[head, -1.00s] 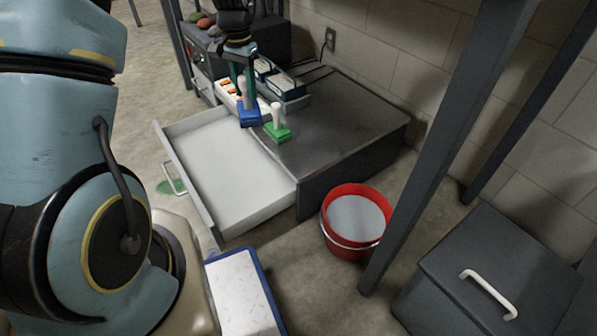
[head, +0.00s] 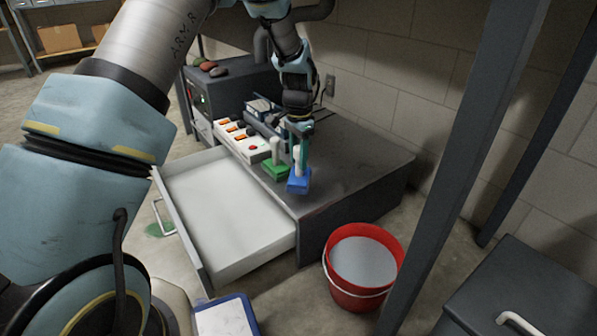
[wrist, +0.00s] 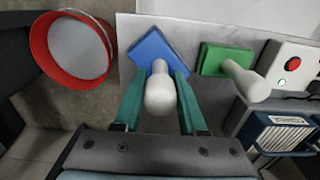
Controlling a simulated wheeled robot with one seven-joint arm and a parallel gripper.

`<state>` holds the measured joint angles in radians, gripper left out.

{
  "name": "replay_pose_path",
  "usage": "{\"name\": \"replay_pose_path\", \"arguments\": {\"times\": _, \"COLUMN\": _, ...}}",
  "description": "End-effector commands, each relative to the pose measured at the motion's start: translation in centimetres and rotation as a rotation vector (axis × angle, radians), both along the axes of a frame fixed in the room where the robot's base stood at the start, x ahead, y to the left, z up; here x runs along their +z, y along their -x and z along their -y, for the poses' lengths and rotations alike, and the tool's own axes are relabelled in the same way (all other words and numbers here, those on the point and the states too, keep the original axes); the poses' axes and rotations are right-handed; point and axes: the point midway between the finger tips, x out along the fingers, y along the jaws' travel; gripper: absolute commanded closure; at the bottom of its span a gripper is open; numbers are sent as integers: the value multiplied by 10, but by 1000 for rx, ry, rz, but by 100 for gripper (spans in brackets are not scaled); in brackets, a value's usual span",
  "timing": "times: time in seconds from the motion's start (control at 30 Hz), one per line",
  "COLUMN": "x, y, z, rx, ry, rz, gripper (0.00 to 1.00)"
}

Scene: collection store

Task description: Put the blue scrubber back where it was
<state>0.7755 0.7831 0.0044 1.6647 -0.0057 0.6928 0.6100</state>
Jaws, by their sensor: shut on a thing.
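The blue scrubber (head: 298,184) has a blue block base and a pale upright handle. My gripper (head: 299,145) is shut on that handle from above. In the wrist view the handle of the blue scrubber (wrist: 152,46) stands between the two green fingers of my gripper (wrist: 158,98). The scrubber is at the front edge of the dark cabinet top (head: 345,165), to the right of the green scrubber (head: 275,173). I cannot tell whether its base touches the top. The green scrubber stands upright on the cabinet top and also shows in the wrist view (wrist: 224,58).
An open, empty drawer (head: 225,205) juts out from the cabinet. A red bucket (head: 362,292) of greyish content stands on the floor at right. A white box with buttons (head: 247,148) is behind the green scrubber. A dark post (head: 462,170) rises at right.

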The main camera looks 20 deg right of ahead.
Motion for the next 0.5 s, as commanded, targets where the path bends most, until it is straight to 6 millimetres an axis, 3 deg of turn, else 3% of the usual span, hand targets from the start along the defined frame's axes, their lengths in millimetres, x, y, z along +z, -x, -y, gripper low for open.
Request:
{"name": "replay_pose_path", "arguments": {"times": 0.03, "x": -15, "y": 1, "z": 0, "rx": 0, "ry": -2, "rz": -1, "gripper": 100}}
{"name": "replay_pose_path", "arguments": {"times": 0.13, "x": -29, "y": 0, "z": 0, "rx": 0, "ry": -2, "rz": -1, "gripper": 100}}
{"name": "replay_pose_path", "arguments": {"times": 0.5, "x": -32, "y": 0, "z": 0, "rx": 0, "ry": -1, "rz": 0, "gripper": 100}}
